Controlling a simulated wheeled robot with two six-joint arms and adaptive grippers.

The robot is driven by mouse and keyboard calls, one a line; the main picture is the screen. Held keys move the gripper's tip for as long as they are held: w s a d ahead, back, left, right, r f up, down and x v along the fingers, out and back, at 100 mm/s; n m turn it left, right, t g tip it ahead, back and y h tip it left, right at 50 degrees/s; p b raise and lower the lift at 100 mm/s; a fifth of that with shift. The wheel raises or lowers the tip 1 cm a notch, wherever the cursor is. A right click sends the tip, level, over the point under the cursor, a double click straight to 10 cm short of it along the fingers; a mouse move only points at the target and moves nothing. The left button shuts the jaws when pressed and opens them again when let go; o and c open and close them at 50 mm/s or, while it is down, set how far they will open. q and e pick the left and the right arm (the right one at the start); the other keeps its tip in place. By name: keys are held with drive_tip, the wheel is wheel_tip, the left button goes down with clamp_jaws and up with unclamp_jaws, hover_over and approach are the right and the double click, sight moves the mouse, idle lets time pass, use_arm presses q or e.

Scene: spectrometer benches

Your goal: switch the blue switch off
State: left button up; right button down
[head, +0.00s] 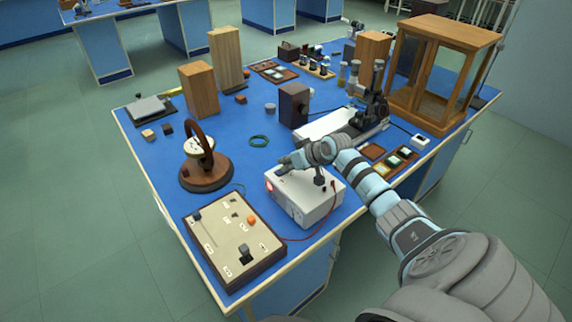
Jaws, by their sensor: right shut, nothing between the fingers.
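My right gripper (287,165) reaches in from the right and is shut and empty. Its fingertips are at the top back-left part of a white box (309,204) near the table's front edge. I cannot tell whether they touch it. The box has a red glowing spot (269,187) on its left side and a red lead at its right. A beige panel (232,236) lies to its left, with a small dark bluish knob (197,216), an orange knob (252,220) and a dark block-like control (245,251). I cannot clearly make out which part is the blue switch. My left gripper is out of view.
A round wooden stand with a hoop (207,172) stands behind the panel. A dark microscope-like instrument (371,106) and a glass-sided wooden case (440,70) stand behind my right arm. Blue tabletop around the ring is clear.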

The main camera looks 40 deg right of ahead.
drive_tip(key=r+p, duration=0.4)
drive_tip(key=r, duration=0.1)
drive_tip(key=shift+d, duration=0.3)
drive_tip(key=a+p+v, duration=0.1)
drive_tip(key=v, duration=0.8)
drive_tip(key=shift+s+d+f, duration=0.15)
drive_tip(key=shift+s+d, duration=0.15)
drive_tip(key=shift+d, duration=0.2)
drive_tip(key=shift+w+a+r+b, duration=0.15)
drive_tip(key=shift+a+b, duration=0.2)
drive_tip(key=shift+b, duration=0.3)
drive_tip(key=shift+a+r+b, duration=0.15)
drive_tip(key=shift+a+b, duration=0.15)
drive_tip(key=shift+b, duration=0.35)
